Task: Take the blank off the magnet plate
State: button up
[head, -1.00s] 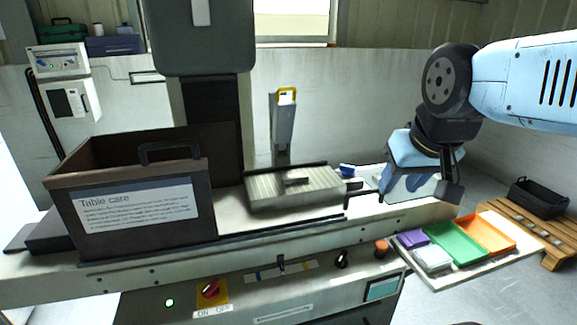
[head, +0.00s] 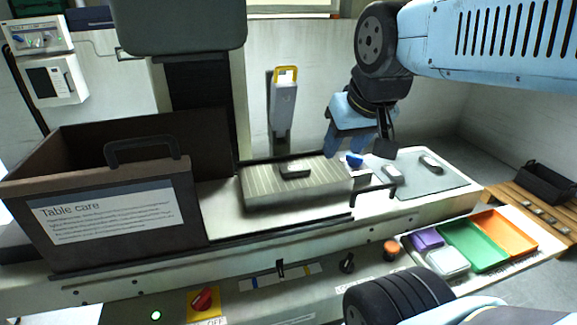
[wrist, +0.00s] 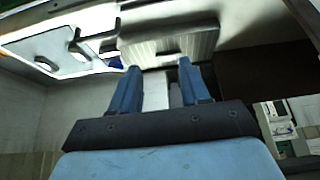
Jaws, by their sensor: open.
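The magnet plate (head: 300,188) is a pale striped block on the machine table, right of the large brown box. The blank (head: 294,170), a small dark grey piece, lies on top of it. In the wrist view the magnet plate (wrist: 172,46) shows beyond the fingertips with the blank (wrist: 169,57) on it. My gripper (head: 362,150) is open and empty, above the table to the right of the plate and apart from it. In the wrist view both blue fingers of my gripper (wrist: 158,68) stand apart with nothing between them.
The brown "Table care" box (head: 115,215) stands tall at the left. A grey mat (head: 440,183) at the right bears small dark parts. Green (head: 476,247) and orange (head: 505,232) trays lie lower right. A yellow-topped upright unit (head: 284,105) stands behind the plate.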

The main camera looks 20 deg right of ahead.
jog(key=shift+o, duration=0.8)
jog(key=shift+w, duration=0.1)
jog(key=shift+o, duration=0.7)
jog(key=shift+w+a+r+n, duration=0.15)
jog(key=shift+w+n, duration=0.15)
jog(key=shift+o, duration=0.8)
jog(key=w+a+n+g, duration=0.1)
jog(key=w+n+g, duration=0.1)
jog(key=w+n, duration=0.6)
jog(key=w, duration=0.3)
jog(key=shift+g+h, duration=0.3)
jog(key=shift+g, duration=0.1)
jog(key=n+g, duration=0.3)
jog(key=n, duration=0.6)
send_over(295, 167)
jog(key=f, duration=1.4)
jog(key=shift+s+a+f, duration=0.3)
jog(key=shift+w+d+f, duration=0.15)
jog(key=shift+f, duration=1.25)
jog(key=shift+w+d+f, duration=0.1)
jog(key=shift+f, duration=1.25)
